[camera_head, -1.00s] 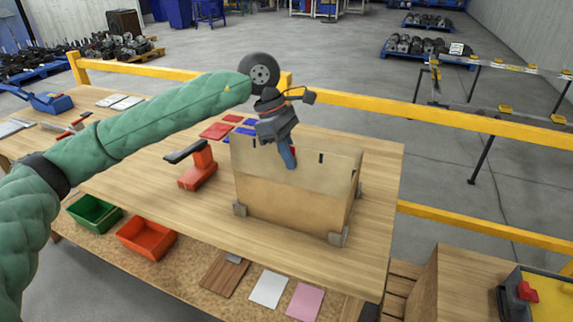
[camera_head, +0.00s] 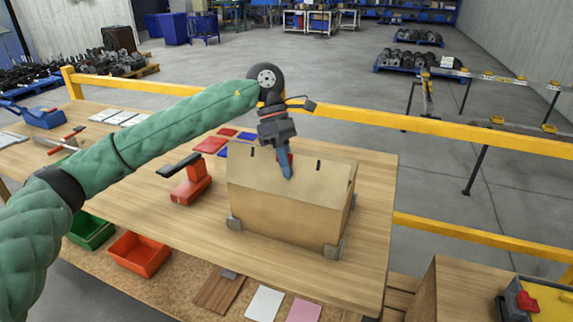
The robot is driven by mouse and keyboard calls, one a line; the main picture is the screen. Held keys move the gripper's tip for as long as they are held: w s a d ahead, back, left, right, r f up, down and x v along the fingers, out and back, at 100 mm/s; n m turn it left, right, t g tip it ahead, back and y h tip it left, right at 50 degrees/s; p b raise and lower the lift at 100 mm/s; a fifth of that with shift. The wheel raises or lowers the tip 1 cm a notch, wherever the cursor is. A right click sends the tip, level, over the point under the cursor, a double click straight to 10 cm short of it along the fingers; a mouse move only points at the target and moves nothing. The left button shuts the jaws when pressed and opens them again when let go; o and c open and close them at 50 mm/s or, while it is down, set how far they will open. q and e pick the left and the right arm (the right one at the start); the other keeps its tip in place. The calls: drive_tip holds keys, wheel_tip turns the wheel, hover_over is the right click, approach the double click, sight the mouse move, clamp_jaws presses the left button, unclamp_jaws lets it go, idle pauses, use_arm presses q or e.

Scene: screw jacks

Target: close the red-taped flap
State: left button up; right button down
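A cardboard box (camera_head: 280,218) stands on the workbench. Its near-side flap (camera_head: 320,178) rises from the front top edge and leans back over the box; dark slots show near its top. A small red patch (camera_head: 291,158) shows beside my fingers, perhaps the red tape, mostly hidden. My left gripper (camera_head: 286,170) points down with its blue fingers together, at the near face of this flap. It seems to touch it, but exact contact is hard to tell. The box's inside and other flaps are hidden. My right gripper is not in view.
Grey blocks (camera_head: 333,250) sit at the box's lower corners. A red tool with a black handle (camera_head: 190,182) stands left of the box. Red and blue pieces (camera_head: 212,145) lie behind. Green and orange bins (camera_head: 140,253) are below the front edge. A yellow rail (camera_head: 400,123) runs behind.

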use_arm(q)
drive_tip(key=o, duration=0.4)
drive_tip(key=shift+c, duration=0.2)
